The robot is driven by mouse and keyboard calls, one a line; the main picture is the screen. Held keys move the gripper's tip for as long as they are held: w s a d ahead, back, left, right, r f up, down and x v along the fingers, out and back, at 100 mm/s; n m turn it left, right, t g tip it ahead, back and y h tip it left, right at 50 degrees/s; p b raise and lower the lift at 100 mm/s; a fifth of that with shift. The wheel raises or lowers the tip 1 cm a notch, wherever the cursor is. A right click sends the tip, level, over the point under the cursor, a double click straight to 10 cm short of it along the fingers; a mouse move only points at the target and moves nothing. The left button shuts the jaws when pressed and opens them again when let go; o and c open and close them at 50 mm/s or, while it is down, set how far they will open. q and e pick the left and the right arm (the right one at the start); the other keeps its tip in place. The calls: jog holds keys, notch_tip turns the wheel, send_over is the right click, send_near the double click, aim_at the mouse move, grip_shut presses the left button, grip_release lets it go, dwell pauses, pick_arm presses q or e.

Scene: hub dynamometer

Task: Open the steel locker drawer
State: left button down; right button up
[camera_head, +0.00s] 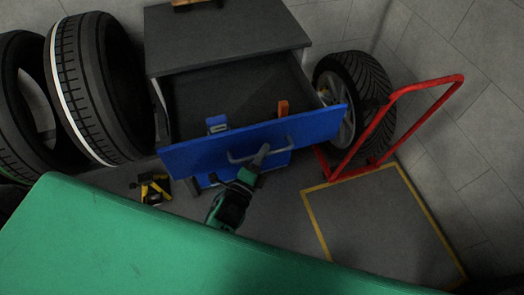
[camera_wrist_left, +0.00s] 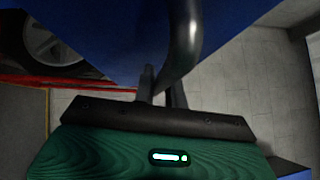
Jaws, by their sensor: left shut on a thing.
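The steel locker (camera_head: 230,34) has a dark grey top and stands against the back wall. Its upper drawer, with a blue front (camera_head: 200,152), is pulled out, and its inside shows from above. A blue item (camera_head: 217,123) and an orange item (camera_head: 283,108) are in the drawer. My left gripper (camera_head: 262,152) is at the grey bar handle (camera_head: 240,159) and shut on it. In the left wrist view the handle (camera_wrist_left: 182,45) runs between the fingers (camera_wrist_left: 160,85). My right gripper is not in view.
Tyres (camera_head: 95,90) stand at the left. A wheel (camera_head: 350,95) and a red tubular frame (camera_head: 400,95) stand at the right. A yellow and black item (camera_head: 152,189) lies on the floor. A yellow-outlined floor area (camera_head: 380,220) is clear. A green surface (camera_head: 150,245) fills the foreground.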

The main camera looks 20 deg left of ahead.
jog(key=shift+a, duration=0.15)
pick_arm(q)
jog(key=c, duration=1.5)
grip_release()
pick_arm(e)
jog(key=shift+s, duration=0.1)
pick_arm(q)
jog(key=shift+o, duration=0.2)
